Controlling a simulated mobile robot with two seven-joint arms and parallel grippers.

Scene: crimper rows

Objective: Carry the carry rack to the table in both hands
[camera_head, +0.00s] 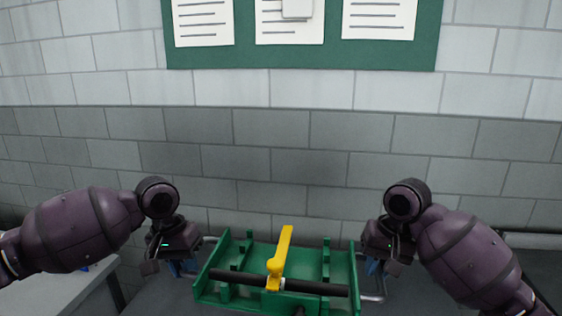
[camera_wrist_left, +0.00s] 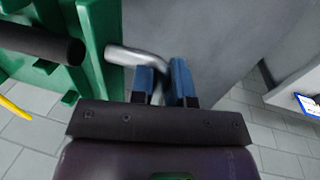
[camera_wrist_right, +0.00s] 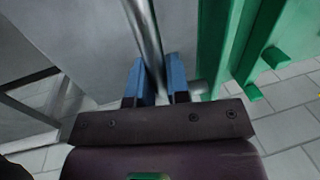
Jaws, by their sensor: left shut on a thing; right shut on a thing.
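The green carry rack (camera_head: 237,295) is at the bottom middle of the head view, between my two grippers. A black bar (camera_head: 318,288) and a yellow-handled tool (camera_head: 282,258) lie across it. It has a metal handle on each side. My left gripper (camera_head: 172,262) is shut on the left handle (camera_wrist_left: 135,57); its blue fingers (camera_wrist_left: 165,82) show in the left wrist view. My right gripper (camera_head: 377,265) is shut on the right handle (camera_wrist_right: 147,40), its blue fingers (camera_wrist_right: 157,82) on both sides of the bar. The rack's underside is hidden in the head view.
A light table top (camera_head: 55,292) shows at the lower left. A grey surface lies at the lower right (camera_head: 540,262). A block wall (camera_head: 290,130) with a green notice board (camera_head: 300,58) stands ahead. Tiled floor (camera_wrist_left: 270,130) shows in the wrist views.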

